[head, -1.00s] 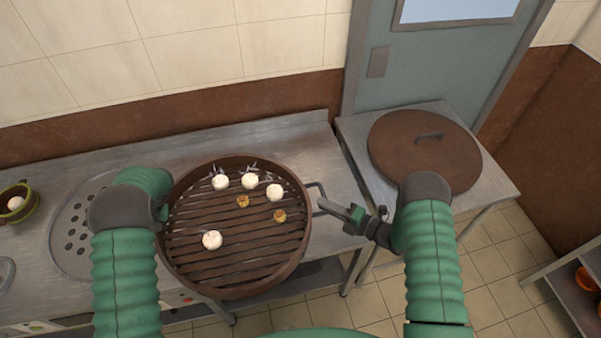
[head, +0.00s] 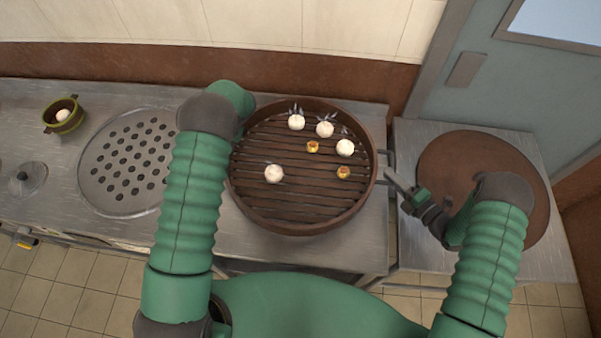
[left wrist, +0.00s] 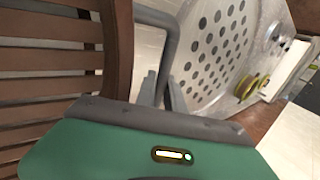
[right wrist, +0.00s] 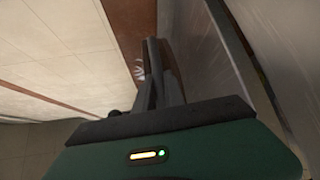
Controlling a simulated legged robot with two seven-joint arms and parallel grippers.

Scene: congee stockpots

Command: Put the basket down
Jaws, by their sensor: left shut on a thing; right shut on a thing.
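The basket (head: 290,206) is a round brown steamer with a slatted floor and grey side handles. It appears level over the steel counter; I cannot tell whether it touches the top. Several white buns (head: 274,174) and two small yellow pieces (head: 313,147) lie in it. My left gripper (left wrist: 162,92) is shut on the grey left handle (left wrist: 168,32) beside the basket's rim; in the head view my arm hides it. My right gripper (head: 392,178) is shut on the right handle, and its fingers also show in the right wrist view (right wrist: 154,75).
A perforated round plate (head: 112,165) is set in the counter (head: 238,262) left of the basket. A green pot (head: 63,116) and a small lid (head: 28,178) lie farther left. A brown round lid (head: 462,157) covers much of the side table (head: 540,258) at right.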

